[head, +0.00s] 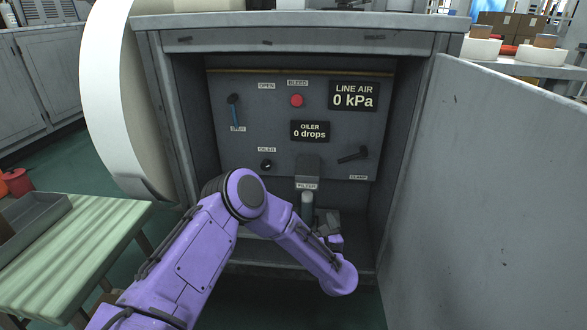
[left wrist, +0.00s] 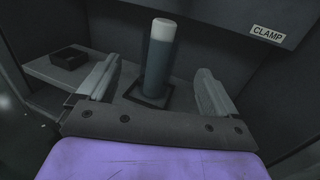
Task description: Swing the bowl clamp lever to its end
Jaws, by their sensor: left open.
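The clamp lever (head: 352,155) is a black handle on the right of the cabinet panel, above the CLAMP label. It slants, its free end up and right. In the left wrist view only the CLAMP label (left wrist: 268,33) shows, not the lever. The bowl (head: 307,203), a grey-teal cylinder, is below the filter block (head: 308,168). In the left wrist view the bowl (left wrist: 158,60) has a pale top and is upright over a dark square base. My left gripper (head: 328,222) is low in the cabinet, below the lever. Its open fingers (left wrist: 157,90) are either side of the bowl in view, apparently not touching it.
Displays read 0 kPa and 0 drops. The open cabinet door (head: 490,190) bounds the right side. A small dark box (left wrist: 69,58) sits on the shelf.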

